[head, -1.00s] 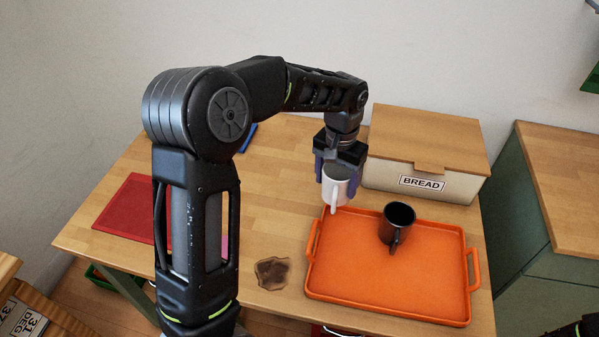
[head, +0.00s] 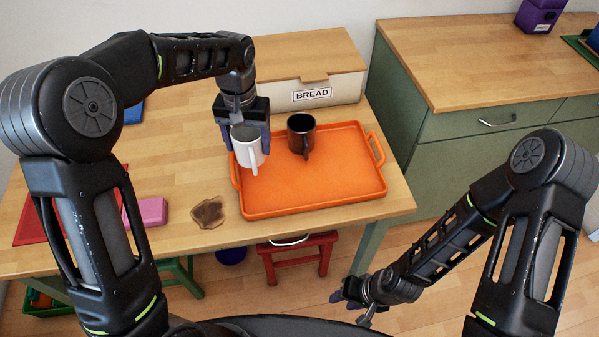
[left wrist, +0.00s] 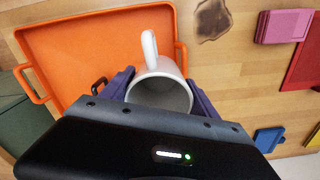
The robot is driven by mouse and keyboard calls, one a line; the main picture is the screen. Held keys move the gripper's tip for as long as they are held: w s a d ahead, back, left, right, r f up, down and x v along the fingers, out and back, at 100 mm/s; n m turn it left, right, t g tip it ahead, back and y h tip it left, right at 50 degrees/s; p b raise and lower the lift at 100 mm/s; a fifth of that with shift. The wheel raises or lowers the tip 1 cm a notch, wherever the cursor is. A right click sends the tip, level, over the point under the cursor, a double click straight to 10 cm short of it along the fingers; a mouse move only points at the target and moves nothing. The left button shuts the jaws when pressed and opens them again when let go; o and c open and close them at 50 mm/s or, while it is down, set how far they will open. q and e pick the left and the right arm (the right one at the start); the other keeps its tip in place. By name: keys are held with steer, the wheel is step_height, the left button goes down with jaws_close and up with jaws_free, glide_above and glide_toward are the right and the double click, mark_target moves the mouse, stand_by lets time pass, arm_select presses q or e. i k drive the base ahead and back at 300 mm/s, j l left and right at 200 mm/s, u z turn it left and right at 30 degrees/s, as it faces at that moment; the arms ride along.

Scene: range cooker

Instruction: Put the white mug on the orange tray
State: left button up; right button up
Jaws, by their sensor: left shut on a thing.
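The white mug (head: 248,150) is upright between the fingers of my left gripper (head: 245,140), which is shut on it. In the head view the mug overlaps the left end of the orange tray (head: 320,187); I cannot tell whether it touches the tray. The left wrist view shows the mug (left wrist: 160,88) from above, its handle over the tray edge (left wrist: 180,60). A black mug (head: 301,135) stands on the tray near its back edge. My right gripper (head: 345,292) hangs low in front of the table, its fingers too small to judge.
A bread box (head: 320,90) stands behind the tray. A brown stain (head: 208,212) and a pink block (head: 150,211) are left of the tray on the table. A red stool (head: 297,256) is below. The tray's front and right are clear.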

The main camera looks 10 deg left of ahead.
mark_target(307, 193)
steer(key=k+z, duration=0.1)
steer(key=k, duration=0.2)
steer(key=z, duration=1.6)
steer(key=k+j, duration=0.1)
steer(key=j, duration=0.25)
steer(key=k+j, duration=0.1)
steer(key=j, duration=0.2)
steer(key=k+j+z, duration=0.1)
steer(key=j, duration=0.25)
